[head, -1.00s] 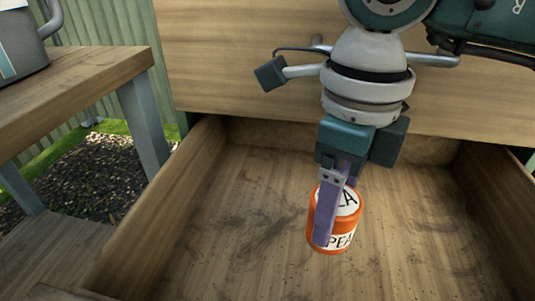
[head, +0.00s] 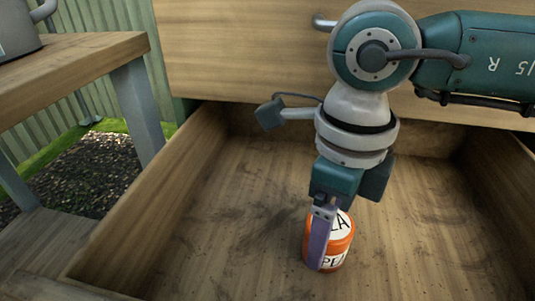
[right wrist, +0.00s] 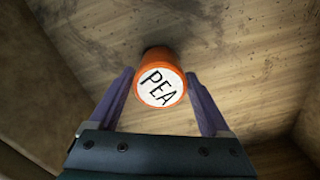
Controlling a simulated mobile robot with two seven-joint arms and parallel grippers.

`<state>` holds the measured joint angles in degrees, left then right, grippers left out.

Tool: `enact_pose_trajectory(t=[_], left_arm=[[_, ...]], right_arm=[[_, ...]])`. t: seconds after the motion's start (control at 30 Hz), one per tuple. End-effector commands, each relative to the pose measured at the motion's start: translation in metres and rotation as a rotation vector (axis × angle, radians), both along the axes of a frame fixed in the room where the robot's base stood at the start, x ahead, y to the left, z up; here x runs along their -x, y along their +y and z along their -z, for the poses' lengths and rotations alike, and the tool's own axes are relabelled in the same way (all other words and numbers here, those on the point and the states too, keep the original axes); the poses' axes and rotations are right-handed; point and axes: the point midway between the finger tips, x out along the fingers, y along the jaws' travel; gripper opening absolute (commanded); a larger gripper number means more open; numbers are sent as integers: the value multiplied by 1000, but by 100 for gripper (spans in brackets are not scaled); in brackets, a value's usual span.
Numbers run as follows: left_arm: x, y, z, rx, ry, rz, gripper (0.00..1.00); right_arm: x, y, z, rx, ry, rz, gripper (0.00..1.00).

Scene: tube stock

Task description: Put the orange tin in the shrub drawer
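The orange tin (head: 343,243), with a white lid and label lettered "PEA", stands upright inside the open wooden drawer (head: 230,215). It appears to rest on the drawer floor. My right gripper (head: 322,245) is down around the tin, its purple fingers on either side of it. In the right wrist view the tin (right wrist: 160,85) sits between the two fingers of the right gripper (right wrist: 160,72), with narrow gaps at its sides, so the fingers look slightly open. The far finger is hidden in the head view. My left gripper is not in view.
The drawer's left wall (head: 150,190) and its right wall (head: 497,180) stand clear of the gripper. The wooden front above the drawer (head: 235,50) rises behind my arm. A wooden table (head: 80,75) with a grey can (head: 18,30) is at left. The drawer floor around the tin is bare.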

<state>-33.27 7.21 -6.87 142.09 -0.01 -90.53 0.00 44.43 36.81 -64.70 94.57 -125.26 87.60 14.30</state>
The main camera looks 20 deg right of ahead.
Motion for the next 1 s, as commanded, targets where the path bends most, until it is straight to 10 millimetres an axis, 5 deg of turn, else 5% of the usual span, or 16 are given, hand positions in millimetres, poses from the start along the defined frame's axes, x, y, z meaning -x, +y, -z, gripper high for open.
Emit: enact_pose_trajectory(t=[0.13,0.47,1.0], left_arm=[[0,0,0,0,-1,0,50],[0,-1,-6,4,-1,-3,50],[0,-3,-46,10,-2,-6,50]], right_arm=[[0,0,0,0,0,0,99],[0,0,-8,-1,-1,0,100],[-1,0,-113,0,-2,0,100]])
